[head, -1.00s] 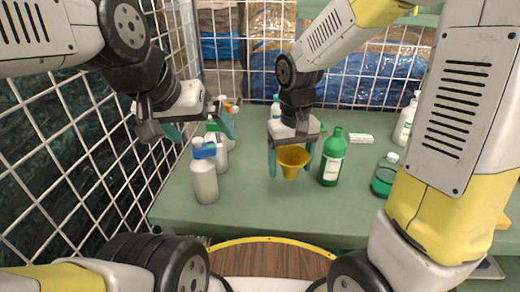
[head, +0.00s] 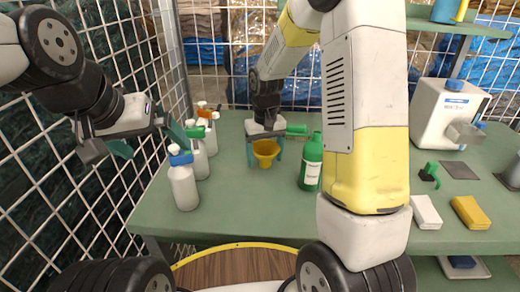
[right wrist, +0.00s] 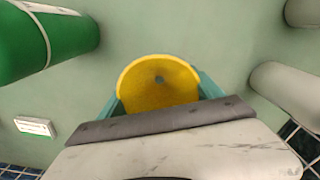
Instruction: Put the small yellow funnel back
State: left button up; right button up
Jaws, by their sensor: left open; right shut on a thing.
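The small yellow funnel (head: 265,152) is held by my right gripper (head: 264,158) above the green table, between the white spray bottles and the green bottle. In the right wrist view the funnel (right wrist: 158,82) sits between the two teal fingers (right wrist: 158,95), its wide mouth facing the camera. My right gripper is shut on it. My left gripper (head: 155,145) is open and empty at the left, over or near the table's left edge by the wire grid. The funnel's lower part is partly hidden, and I cannot tell its exact height over the table.
Several white spray bottles (head: 184,187) stand at the table's left. A green bottle (head: 311,163) stands just right of the funnel. A large white canister (head: 446,112), a white block (head: 425,212) and a yellow block (head: 470,212) are on the right. The table's middle front (head: 235,210) is clear.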

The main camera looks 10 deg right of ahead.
aim_at(267, 145)
jog(key=w, duration=0.1)
jog(key=w+d, duration=0.1)
jog(key=w, duration=0.1)
jog(key=shift+w+f, duration=0.15)
jog(key=shift+f, duration=1.75)
jog(key=shift+f, duration=0.15)
jog(key=o, duration=1.3)
